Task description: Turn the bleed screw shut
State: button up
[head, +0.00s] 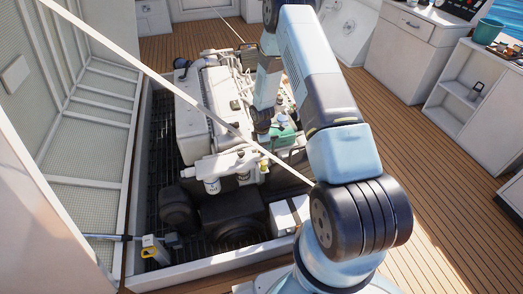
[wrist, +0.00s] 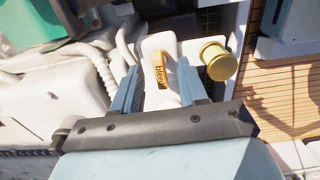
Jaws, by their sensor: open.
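A narrow brass piece lettered "bleed" (wrist: 160,72) stands on a white engine housing in the wrist view. My gripper (wrist: 157,66) is open, with one finger on each side of this piece and gaps showing on both sides. A round brass knob (wrist: 218,62) sits just right of the right finger, outside the jaws. I cannot tell which brass part turns. In the head view my gripper (head: 262,136) points down over the engine (head: 208,95); its fingertips and the brass parts are too small to make out there.
The engine lies in a sunken bay with a pale raised rim (head: 190,272). The open hatch lid (head: 90,110) stands at the left. A ribbed pale hose (wrist: 100,70) runs left of the fingers. Wooden deck (head: 420,150) is clear on the right, before white cabinets (head: 415,40).

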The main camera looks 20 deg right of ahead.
jog(key=shift+f, duration=0.8)
grip_shut()
